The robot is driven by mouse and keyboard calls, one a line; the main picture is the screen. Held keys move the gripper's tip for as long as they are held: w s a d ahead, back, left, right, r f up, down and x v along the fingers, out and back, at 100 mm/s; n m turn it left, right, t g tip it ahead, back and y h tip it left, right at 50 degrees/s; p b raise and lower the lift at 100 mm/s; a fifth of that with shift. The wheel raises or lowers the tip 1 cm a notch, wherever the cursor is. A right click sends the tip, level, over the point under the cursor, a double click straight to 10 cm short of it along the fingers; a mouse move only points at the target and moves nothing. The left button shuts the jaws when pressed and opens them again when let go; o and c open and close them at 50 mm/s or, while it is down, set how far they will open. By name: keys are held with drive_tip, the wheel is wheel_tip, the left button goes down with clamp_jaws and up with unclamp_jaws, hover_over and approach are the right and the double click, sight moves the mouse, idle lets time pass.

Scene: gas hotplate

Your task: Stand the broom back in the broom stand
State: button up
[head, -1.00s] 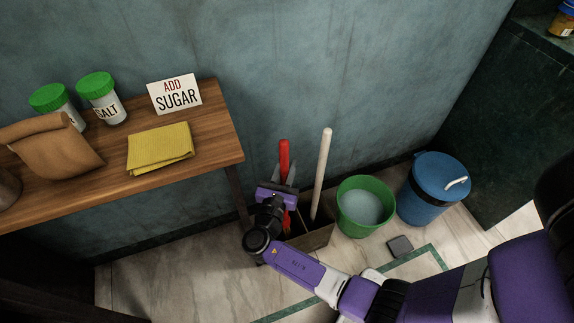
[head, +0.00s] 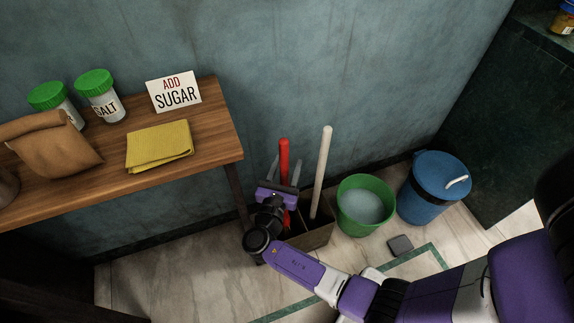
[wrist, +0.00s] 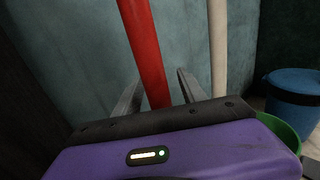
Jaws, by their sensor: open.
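The broom stand (head: 318,239) is a brown box on the floor against the wall. A red handle (head: 284,148) stands upright in its left part, and a pale wooden handle (head: 322,170) stands upright in its right part. I take the red one for the broom; the lower ends of both are hidden. My gripper (head: 284,164) is open at the red handle, with one finger on each side. In the wrist view the red handle (wrist: 143,45) rises between the spread fingers, with a gap on both sides. The pale handle (wrist: 218,50) is to their right.
A wooden table (head: 215,130) with jars, a yellow cloth and a sign stands at the left; its leg is close to the stand. A green bucket (head: 352,230) and a blue lidded bin (head: 420,205) stand to the right. A small dark block (head: 400,246) lies on the floor.

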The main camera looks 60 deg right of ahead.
sight(283, 177)
drive_tip(key=p+v, duration=0.1)
drive_tip(key=v, duration=0.6)
drive_tip(key=shift+s+a, duration=0.1)
drive_tip(key=shift+a, duration=0.3)
